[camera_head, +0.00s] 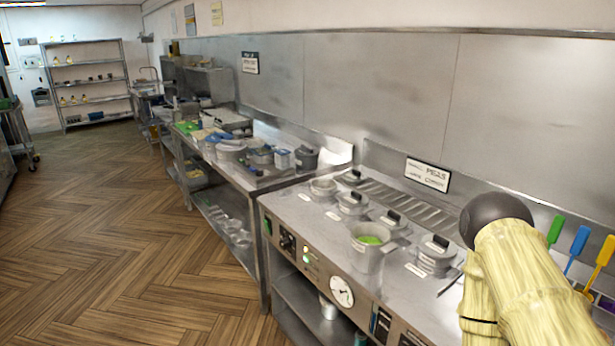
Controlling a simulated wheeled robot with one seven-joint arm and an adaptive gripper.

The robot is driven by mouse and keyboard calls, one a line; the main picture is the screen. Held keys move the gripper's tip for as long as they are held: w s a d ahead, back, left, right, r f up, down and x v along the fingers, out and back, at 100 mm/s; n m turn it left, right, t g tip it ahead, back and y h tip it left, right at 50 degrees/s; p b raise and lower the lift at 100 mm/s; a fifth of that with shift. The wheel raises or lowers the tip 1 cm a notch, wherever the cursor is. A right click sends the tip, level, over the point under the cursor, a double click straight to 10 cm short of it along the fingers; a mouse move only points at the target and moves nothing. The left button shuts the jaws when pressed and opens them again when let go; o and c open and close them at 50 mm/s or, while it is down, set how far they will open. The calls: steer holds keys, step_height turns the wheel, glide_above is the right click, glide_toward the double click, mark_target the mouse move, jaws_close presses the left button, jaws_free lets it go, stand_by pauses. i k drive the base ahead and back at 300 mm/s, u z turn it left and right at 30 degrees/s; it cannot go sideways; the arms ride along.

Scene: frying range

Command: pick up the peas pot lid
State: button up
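An open grey pot (368,257) with bright green contents, which look like peas, stands near the front edge of the range. No lid is on it. A round lid with a dark handle (390,220) is just behind it; I cannot tell whether it lies on the counter or on a pot. Another dark-handled lid (436,246) tops a pot to the right. I cannot tell which lid is the peas one. My arm, in a pale yellow cover, enters at the lower right. My gripper does not show.
Green, blue and yellow utensils (571,248) stand at the right. A crowded steel counter (258,181) continues left. The wooden floor (120,240) is clear.

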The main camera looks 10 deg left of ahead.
mark_target(354, 175)
steer(key=u, duration=1.95)
steer(key=i, duration=1.8)
steer(key=z, duration=1.55)
